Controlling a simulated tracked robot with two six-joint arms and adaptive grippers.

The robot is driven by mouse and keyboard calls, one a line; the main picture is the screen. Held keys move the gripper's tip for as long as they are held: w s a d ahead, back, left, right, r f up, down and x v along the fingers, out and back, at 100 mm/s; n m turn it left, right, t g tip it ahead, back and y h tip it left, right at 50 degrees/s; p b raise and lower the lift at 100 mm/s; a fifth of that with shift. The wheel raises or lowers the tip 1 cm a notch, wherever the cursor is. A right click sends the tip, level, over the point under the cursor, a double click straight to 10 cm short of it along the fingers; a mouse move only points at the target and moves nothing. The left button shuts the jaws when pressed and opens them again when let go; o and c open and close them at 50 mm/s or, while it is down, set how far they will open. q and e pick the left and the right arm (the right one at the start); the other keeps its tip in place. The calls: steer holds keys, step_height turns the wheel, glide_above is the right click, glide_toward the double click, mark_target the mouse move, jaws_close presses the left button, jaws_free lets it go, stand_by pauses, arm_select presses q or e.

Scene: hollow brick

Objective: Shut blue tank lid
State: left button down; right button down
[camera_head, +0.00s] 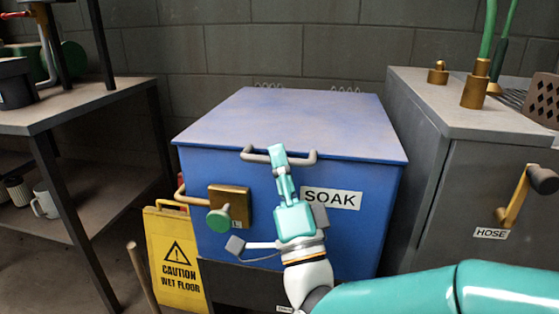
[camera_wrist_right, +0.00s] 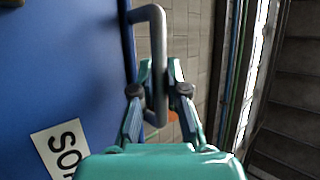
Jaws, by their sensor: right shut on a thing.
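The blue tank (camera_head: 230,215) stands in the middle of the head view, with a SOAK label on its front. Its blue lid (camera_head: 300,120) lies flat across the top, and no gap shows at the front edge. The grey handle (camera_head: 305,156) sticks out from the lid's front edge. My right gripper (camera_head: 278,155) is at the handle and shut on its bar. In the right wrist view the fingers (camera_wrist_right: 160,85) stand on both sides of the handle bar (camera_wrist_right: 159,30). My left gripper is not in view.
A green knob on a brass plate (camera_head: 235,203) sits on the tank's front. A yellow wet floor sign (camera_head: 178,262) stands at the lower left. A grey cabinet (camera_head: 430,170) with a crank is at the right. A shelf table (camera_head: 75,108) is at the left.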

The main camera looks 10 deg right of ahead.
steer(key=c, duration=1.2)
jaws_free()
steer(key=shift+w+f, duration=0.2)
steer(key=shift+f, duration=0.55)
steer(key=shift+r, duration=0.15)
steer(key=shift+r, duration=0.1)
steer(key=shift+s, duration=0.1)
steer(key=v, duration=0.7)
steer(key=shift+s, duration=0.2)
steer(key=shift+f, duration=0.25)
